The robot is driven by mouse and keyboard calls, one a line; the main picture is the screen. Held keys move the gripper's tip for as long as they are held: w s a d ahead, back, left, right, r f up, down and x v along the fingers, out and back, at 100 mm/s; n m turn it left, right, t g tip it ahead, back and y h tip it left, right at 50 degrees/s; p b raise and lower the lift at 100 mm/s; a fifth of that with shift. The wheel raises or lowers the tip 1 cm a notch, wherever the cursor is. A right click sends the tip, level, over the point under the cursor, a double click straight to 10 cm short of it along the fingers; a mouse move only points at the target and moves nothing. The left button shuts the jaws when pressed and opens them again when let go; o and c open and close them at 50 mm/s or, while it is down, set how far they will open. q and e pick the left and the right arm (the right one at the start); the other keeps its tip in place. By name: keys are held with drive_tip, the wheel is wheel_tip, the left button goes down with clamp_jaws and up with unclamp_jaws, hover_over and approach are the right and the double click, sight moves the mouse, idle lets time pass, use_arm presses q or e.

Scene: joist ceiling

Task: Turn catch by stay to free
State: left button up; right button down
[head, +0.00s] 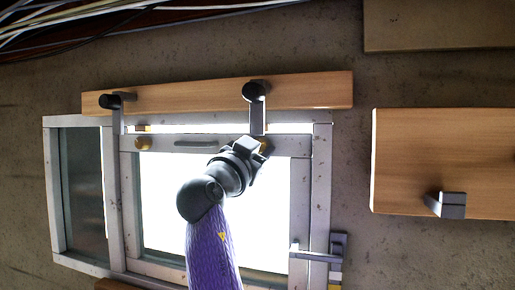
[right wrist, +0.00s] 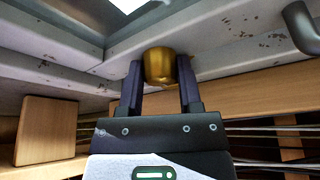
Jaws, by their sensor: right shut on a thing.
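My right gripper (head: 260,149) reaches up to the top right of a white window sash (head: 220,143). In the right wrist view my right gripper (right wrist: 159,85) is shut on a round brass knob (right wrist: 159,66) on the white frame. In the head view the gripper mostly hides this knob. Two dark catches, one left (head: 112,101) and one right (head: 256,92), hang from a wooden board over the frame. The right one ends just above my gripper. A grey metal fitting (head: 318,256) sits at the lower right; I cannot tell which is the stay.
A second brass knob (head: 143,143) and a grey handle (head: 195,143) are on the sash's top rail. A wooden board (head: 440,165) with a dark bracket (head: 447,205) is at right. Loose cables (head: 70,18) run along the upper left.

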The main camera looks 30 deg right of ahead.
drive_tip(key=shift+n, duration=0.4)
drive_tip(key=shift+s+d+r+n+t+y, duration=0.1)
drive_tip(key=shift+n+t+y, duration=0.7)
drive_tip(key=shift+n, duration=1.2)
drive_tip(key=shift+s+f+n+t+y, duration=0.1)
drive_tip(key=shift+n+t+y, duration=0.35)
drive_tip(key=shift+n+t, duration=1.05)
drive_tip(key=shift+d+r+n+t+y, duration=0.1)
drive_tip(key=shift+n+t+y, duration=0.45)
drive_tip(key=shift+n, duration=2.25)
drive_tip(key=shift+c, duration=1.4)
unclamp_jaws()
drive_tip(key=shift+a+y, duration=0.1)
drive_tip(key=shift+y, duration=0.2)
